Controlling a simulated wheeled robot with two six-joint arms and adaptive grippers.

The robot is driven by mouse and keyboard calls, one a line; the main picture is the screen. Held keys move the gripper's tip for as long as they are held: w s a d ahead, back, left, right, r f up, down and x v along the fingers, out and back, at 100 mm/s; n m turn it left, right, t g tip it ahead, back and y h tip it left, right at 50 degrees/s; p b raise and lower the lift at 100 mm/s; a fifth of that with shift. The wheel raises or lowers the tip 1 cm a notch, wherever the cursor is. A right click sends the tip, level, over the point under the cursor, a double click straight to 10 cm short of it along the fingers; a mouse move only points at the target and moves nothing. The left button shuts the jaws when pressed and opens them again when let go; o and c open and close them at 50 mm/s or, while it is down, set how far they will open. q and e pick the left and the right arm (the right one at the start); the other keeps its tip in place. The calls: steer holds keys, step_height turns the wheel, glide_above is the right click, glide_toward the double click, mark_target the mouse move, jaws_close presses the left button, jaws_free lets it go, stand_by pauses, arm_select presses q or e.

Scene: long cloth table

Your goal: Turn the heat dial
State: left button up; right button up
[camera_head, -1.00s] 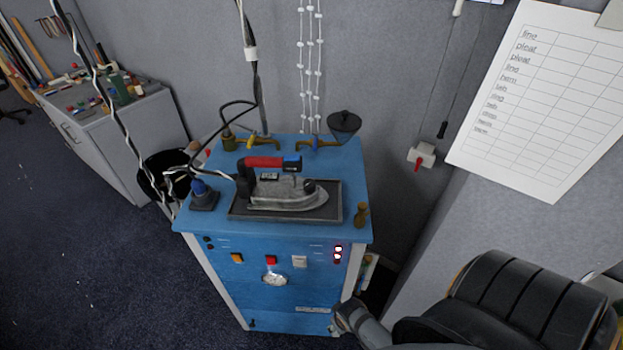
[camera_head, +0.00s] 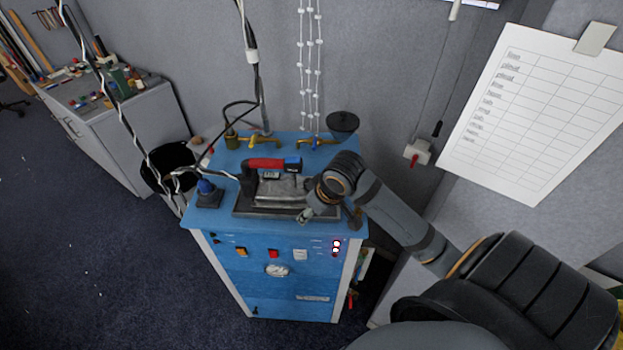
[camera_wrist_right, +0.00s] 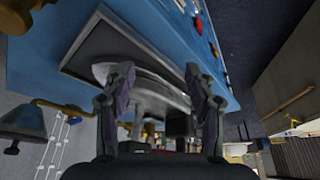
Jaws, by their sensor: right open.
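The steam iron (camera_head: 280,188), with a red handle and blue end, sits on a dark tray (camera_head: 240,210) on top of the blue cabinet (camera_head: 265,312). A round pale dial-like fitting (camera_head: 278,270) is on the cabinet front; I cannot tell whether it is the heat dial. My right gripper (camera_head: 306,214) is above the cabinet top, at the iron's right end, and partly covers it. In the right wrist view the right gripper (camera_wrist_right: 160,84) is open, with the iron's metal body (camera_wrist_right: 160,98) showing between and beyond its fingers. My left gripper is out of view.
The cabinet front has an orange switch (camera_head: 241,251), a red switch (camera_head: 272,254), a white switch (camera_head: 300,254) and lit red lamps (camera_head: 336,247). Brass taps (camera_head: 314,140) stand at the back. A hanging cable (camera_head: 254,80) and a paper chart (camera_head: 540,110) are nearby.

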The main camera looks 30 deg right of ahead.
steer(key=w+d+r, duration=0.4)
steer(key=d+r, duration=0.2)
steer(key=r, duration=0.5)
steer(key=shift+m, duration=0.4)
steer(key=p+x, duration=0.2)
steer(key=x, duration=0.9)
steer(key=shift+w+a+r, duration=0.1)
steer(key=shift+a, duration=0.05)
jaws_close()
